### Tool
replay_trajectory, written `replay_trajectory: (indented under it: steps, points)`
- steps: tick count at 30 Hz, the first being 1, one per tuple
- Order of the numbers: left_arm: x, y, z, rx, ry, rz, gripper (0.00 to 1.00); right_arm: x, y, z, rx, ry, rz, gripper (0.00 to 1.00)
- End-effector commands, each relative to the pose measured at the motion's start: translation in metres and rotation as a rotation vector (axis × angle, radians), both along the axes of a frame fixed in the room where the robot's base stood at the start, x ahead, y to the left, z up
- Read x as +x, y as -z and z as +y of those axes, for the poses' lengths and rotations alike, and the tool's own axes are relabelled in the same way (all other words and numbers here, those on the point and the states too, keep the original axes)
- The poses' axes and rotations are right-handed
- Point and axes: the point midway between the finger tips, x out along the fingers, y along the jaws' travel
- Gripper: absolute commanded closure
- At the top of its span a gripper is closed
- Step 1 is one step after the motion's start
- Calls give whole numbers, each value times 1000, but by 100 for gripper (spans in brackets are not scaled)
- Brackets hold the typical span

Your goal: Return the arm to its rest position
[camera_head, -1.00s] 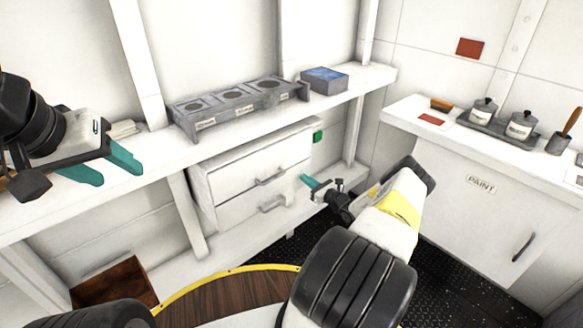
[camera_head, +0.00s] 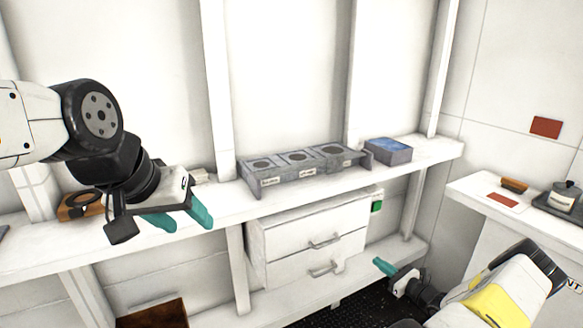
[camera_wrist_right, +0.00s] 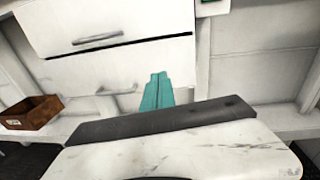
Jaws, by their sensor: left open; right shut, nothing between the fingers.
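My left gripper (camera_head: 180,219) is at the left of the head view, with its teal fingers spread and nothing between them, in front of the shelf's edge. My right gripper (camera_head: 384,267) is low at the right of the head view, in front of the lower shelf and to the right of the drawers. Its teal fingers (camera_wrist_right: 157,92) also show in the right wrist view, closed together and empty, below the white drawers (camera_wrist_right: 110,30). The right arm reaches in from the lower right, and both drawers look shut.
A long white shelf (camera_head: 215,232) carries a grey holder with round openings (camera_head: 300,168) and a blue-topped box (camera_head: 388,151). A brown box (camera_head: 155,313) sits low at left; it also shows in the wrist view (camera_wrist_right: 32,113). A side counter (camera_head: 480,190) stands at right.

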Motion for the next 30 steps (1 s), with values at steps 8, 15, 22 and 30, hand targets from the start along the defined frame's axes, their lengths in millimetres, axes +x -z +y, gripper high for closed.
replay_trajectory:
  steps: [8, 15, 22, 30]
  points:
    - [0, 0, 0, 0, 0, 0, 48, 11, -127, 93, -368, -447, -66, 100]
    - [0, 0, 0, 0, 0, 0, 48, -23, -221, 166, -720, -789, -140, 100]
    - [0, 0, 0, 0, 0, 0, 48, -78, -298, 215, -1071, -1047, -239, 100]
    - [0, 0, 0, 0, 0, 0, 48, -158, -372, 247, -1490, -1253, -388, 100]
